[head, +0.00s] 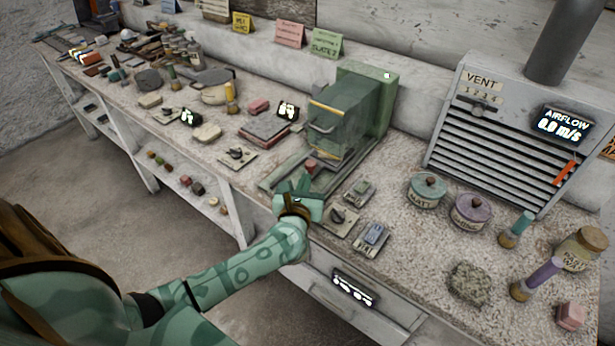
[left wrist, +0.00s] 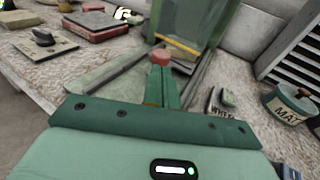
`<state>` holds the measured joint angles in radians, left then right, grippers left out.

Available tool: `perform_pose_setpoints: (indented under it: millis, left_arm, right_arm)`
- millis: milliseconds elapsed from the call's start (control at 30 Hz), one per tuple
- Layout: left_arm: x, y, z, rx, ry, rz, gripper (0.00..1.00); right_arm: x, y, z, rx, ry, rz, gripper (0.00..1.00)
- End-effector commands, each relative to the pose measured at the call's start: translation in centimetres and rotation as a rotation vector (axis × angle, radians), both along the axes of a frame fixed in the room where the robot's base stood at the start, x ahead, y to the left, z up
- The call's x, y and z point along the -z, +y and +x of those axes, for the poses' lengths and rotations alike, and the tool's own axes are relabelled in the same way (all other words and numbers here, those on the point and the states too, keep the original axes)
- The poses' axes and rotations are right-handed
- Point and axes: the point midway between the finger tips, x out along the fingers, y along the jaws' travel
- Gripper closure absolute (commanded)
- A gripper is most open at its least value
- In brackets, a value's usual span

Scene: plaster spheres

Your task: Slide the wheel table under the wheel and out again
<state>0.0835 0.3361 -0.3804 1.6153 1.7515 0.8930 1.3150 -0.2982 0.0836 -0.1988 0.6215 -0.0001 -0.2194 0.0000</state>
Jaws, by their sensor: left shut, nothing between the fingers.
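The green wheel machine (head: 366,100) stands at the back of the bench; its guard (head: 338,128) covers the middle, and I cannot make out the wheel itself. The low grey-green wheel table (head: 283,172) lies in front, running in under the guard. A red knob (head: 311,165) stands at its near end; it also shows in the left wrist view (left wrist: 160,55). My left gripper (head: 303,184) is shut and empty, its fingertips (left wrist: 162,72) right at the knob; I cannot tell whether they touch it. My right gripper is not in view.
Switch plates (head: 342,219) and a small device (head: 373,236) lie just right of my left gripper. Lidded pots (head: 426,191), jars and a vent box (head: 510,130) stand farther right. Samples and another switch plate (head: 236,157) lie left. A drawer front (head: 350,287) is below.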

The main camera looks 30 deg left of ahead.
Motion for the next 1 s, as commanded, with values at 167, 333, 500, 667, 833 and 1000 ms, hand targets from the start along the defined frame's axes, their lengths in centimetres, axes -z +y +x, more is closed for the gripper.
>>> perform_pose_setpoints:
  millis: [167, 333, 500, 667, 833, 1000]
  left_arm:
    - [0.3, 0.8, 2.0, 0.001, -0.001, 0.001, 1.00]
    - [0.4, 1.1, 2.6, 0.001, 0.000, 0.002, 1.00]
    - [0.3, 1.1, 2.6, 0.001, 0.001, 0.002, 1.00]
    - [0.4, 1.1, 2.8, 0.001, -0.001, 0.001, 1.00]
    - [0.7, 0.9, 5.5, -0.001, -0.001, 0.000, 1.00]
    - [0.5, 0.7, 7.0, 0.002, 0.001, 0.000, 1.00]
  right_arm:
    - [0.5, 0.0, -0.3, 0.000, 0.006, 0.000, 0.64]
    - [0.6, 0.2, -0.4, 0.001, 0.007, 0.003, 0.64]
    - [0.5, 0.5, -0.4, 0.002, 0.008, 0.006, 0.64]
    - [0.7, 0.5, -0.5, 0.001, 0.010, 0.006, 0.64]
    - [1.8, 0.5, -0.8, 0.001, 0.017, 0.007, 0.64]
    - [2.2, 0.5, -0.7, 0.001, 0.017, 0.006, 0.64]
